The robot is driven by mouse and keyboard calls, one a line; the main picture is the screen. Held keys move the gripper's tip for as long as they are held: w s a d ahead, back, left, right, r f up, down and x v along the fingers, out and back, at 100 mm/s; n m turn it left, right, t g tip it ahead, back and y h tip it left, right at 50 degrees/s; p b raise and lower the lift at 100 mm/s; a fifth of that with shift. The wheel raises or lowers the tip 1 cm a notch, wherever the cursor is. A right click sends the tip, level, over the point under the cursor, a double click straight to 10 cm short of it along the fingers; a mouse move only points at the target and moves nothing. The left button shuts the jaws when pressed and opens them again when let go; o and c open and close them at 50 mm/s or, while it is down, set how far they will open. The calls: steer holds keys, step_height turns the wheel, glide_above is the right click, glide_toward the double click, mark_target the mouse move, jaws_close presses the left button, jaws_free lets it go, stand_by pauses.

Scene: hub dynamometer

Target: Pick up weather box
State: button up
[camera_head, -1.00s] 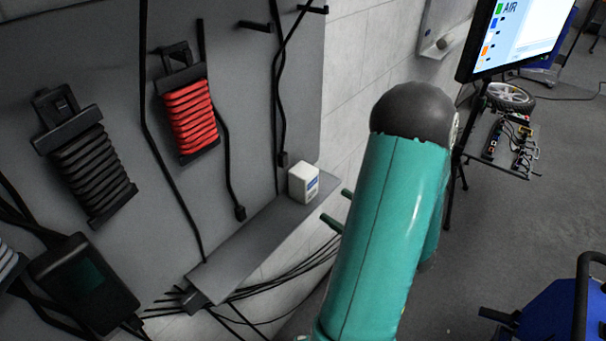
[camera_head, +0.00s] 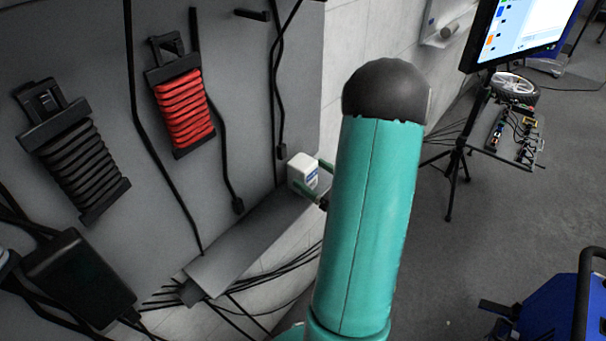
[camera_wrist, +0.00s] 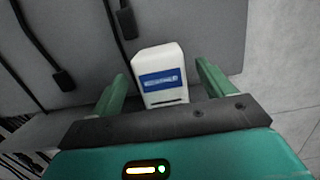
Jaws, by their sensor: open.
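The weather box is a small white box (camera_head: 302,172) with a blue label, upright on the right end of a grey shelf in the head view. It also shows in the wrist view (camera_wrist: 157,62), with its labelled face towards my gripper. My gripper (camera_wrist: 162,78) is open, with one green finger on each side of the box. A gap shows between the right finger and the box; the left finger looks closer, and I cannot tell whether it touches. In the head view my arm hides part of the gripper (camera_head: 322,180).
The grey shelf (camera_head: 225,250) runs along the wall panel (camera_head: 240,110). Black cables with plugs hang close to the box, one plug (camera_wrist: 63,80) at its left. A red cable coil (camera_head: 184,110) hangs further left. A monitor stand (camera_head: 455,160) stands at the right.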

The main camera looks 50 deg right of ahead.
mark_target(303, 167)
steer(key=w, duration=0.4)
steer(key=shift+w+a+r, duration=0.1)
steer(key=shift+a+r, duration=0.15)
steer(key=c, duration=1.3)
steer(key=shift+o, duration=0.2)
steer(key=shift+d+r, duration=0.1)
steer(key=shift+r, duration=0.1)
